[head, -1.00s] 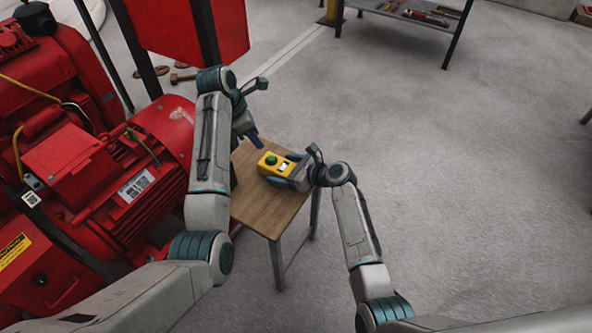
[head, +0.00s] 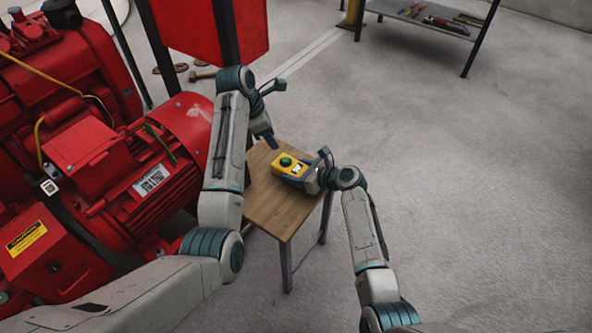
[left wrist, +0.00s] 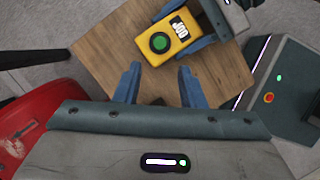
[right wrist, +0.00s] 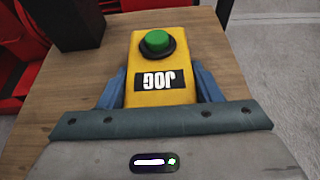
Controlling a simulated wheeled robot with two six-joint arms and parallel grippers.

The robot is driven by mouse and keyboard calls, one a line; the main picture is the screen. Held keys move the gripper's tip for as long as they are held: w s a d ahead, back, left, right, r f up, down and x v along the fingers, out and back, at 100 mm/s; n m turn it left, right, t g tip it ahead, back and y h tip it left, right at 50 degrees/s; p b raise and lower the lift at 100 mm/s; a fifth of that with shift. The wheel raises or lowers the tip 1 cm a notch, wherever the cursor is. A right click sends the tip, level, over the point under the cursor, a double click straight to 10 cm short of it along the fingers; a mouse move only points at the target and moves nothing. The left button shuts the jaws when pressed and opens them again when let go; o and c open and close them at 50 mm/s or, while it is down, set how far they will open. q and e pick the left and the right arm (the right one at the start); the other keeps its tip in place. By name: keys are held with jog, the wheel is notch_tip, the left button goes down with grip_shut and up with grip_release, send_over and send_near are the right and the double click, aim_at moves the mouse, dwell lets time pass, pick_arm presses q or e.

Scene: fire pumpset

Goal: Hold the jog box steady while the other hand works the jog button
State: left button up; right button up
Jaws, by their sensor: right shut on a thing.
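The yellow jog box (head: 288,164) is over the small wooden table. Its green button (head: 286,160) faces up. In the right wrist view my right gripper (right wrist: 160,88) is shut on the box, with blue fingers at both sides of its JOG label (right wrist: 160,79); the green button (right wrist: 156,42) is clear of the fingers. My left gripper (head: 271,141) is above the table, to the upper left of the box. In the left wrist view my left gripper (left wrist: 158,84) is open with nothing between its fingertips, and the box (left wrist: 172,36) is beyond them.
The wooden table (head: 282,216) is small, with bare top in front of the box. A red motor and pump (head: 140,165) fill the left side. A red panel (head: 235,30) stands behind. A tool shelf (head: 425,18) is at the back; the floor at right is open.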

pick_arm(q)
grip_shut()
dwell(1.7)
